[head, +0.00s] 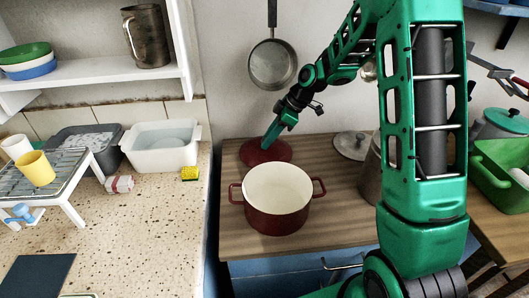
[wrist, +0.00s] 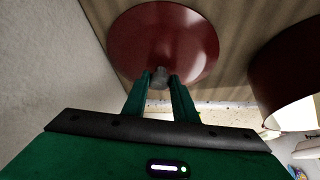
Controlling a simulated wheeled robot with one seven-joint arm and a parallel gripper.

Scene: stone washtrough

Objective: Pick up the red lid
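The red lid (head: 278,153) lies on the wooden counter behind the dark red pot (head: 262,218), close to the wall. My gripper (head: 266,147) reaches down over the lid. In the wrist view the round red lid (wrist: 125,40) fills the upper middle. Its small grey knob (wrist: 158,78) sits between the two green fingertips of my gripper (wrist: 159,77). The fingers are apart on either side of the knob; I cannot tell whether they press on it. The lid shows no clear lift off the counter.
The open, empty-looking pot stands just in front of the lid; it also shows in the wrist view (wrist: 275,80). A grey lid (head: 352,144) and a metal pot (head: 371,175) stand to the right. A frying pan (head: 272,65) hangs on the wall above.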

